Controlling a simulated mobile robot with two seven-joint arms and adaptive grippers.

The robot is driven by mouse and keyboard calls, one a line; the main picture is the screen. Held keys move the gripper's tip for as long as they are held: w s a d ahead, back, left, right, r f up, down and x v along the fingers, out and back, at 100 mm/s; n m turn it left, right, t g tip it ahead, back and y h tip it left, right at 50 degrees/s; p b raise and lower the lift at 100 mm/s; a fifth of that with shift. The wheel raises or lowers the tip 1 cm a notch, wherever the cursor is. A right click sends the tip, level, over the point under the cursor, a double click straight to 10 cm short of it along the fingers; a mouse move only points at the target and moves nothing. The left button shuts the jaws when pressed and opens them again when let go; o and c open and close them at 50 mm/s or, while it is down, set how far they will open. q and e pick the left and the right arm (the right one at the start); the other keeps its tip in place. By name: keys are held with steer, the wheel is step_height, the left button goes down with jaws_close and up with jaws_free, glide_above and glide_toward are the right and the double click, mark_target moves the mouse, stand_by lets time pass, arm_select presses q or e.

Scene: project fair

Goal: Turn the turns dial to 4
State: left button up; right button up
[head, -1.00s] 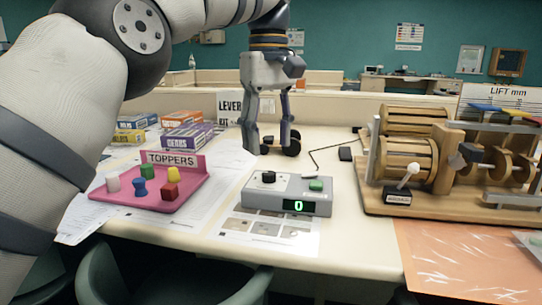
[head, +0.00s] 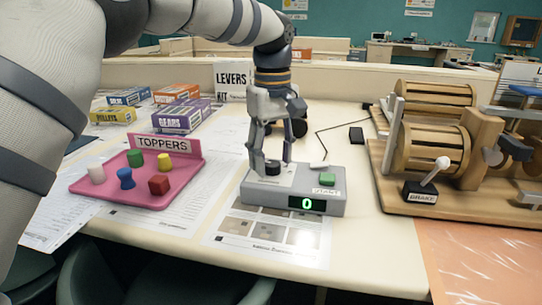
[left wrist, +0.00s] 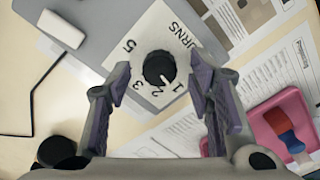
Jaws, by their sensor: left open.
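The turns dial (head: 272,168) is a round black knob on the left of a grey control box (head: 325,210). In the left wrist view the dial (left wrist: 159,68) sits on a white plate marked TURNS, with 1, 2, 3 and 5 readable. A small white mark on the knob faces the 1 and 2 side; I cannot tell exactly which number. My left gripper (head: 272,160) is open and points down, a finger on either side of the dial. In the left wrist view its fingertips (left wrist: 160,62) stand apart from the knob. My right gripper is not in view.
The box display (head: 307,203) reads 0, with a green button (head: 322,180) behind it. A pink TOPPERS tray (head: 110,187) with several small pieces stands left. A wooden drum machine (head: 440,195) with a BRAKE lever (head: 430,178) stands right. Small boxes (head: 180,117) lie behind the tray.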

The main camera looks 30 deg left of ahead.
arm_select(q)
steer(key=shift+f, duration=0.4)
steer(key=shift+c, duration=0.3)
jaws_close()
